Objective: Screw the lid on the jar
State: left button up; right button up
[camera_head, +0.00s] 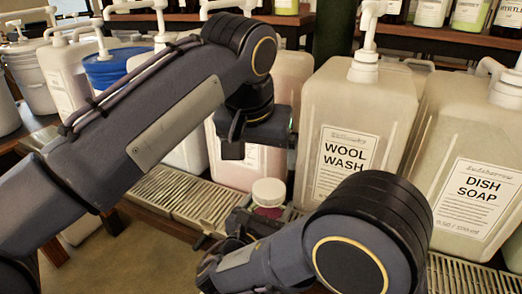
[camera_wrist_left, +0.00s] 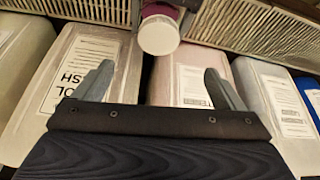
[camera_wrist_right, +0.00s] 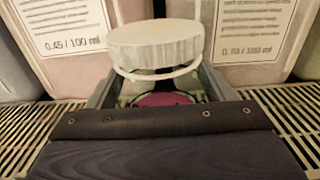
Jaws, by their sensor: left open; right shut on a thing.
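A small jar with pink contents (camera_wrist_right: 160,99) stands in my right gripper (camera_wrist_right: 158,85), which is shut on it from both sides. The white ribbed lid (camera_wrist_right: 155,45) is on top of the jar, over a pale ring at the neck. I cannot tell whether its thread is engaged. In the head view the lid (camera_head: 269,190) is at the centre, just above the slatted shelf. My left gripper (camera_head: 243,150) is above and left of the lid, pointing down. In the left wrist view its fingers (camera_wrist_left: 158,72) are wide apart and empty, with the lid (camera_wrist_left: 158,36) beyond them.
Large pump containers stand behind, including WOOL WASH (camera_head: 347,130) and DISH SOAP (camera_head: 468,185). A pink container (camera_head: 290,85) is close behind my left gripper. The slatted drip grate (camera_head: 172,196) runs along the front; its left stretch is clear.

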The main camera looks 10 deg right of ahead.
aim_at(269, 188)
pick_arm(q)
jog(key=x, duration=1.2)
jog(key=shift+d, duration=0.15)
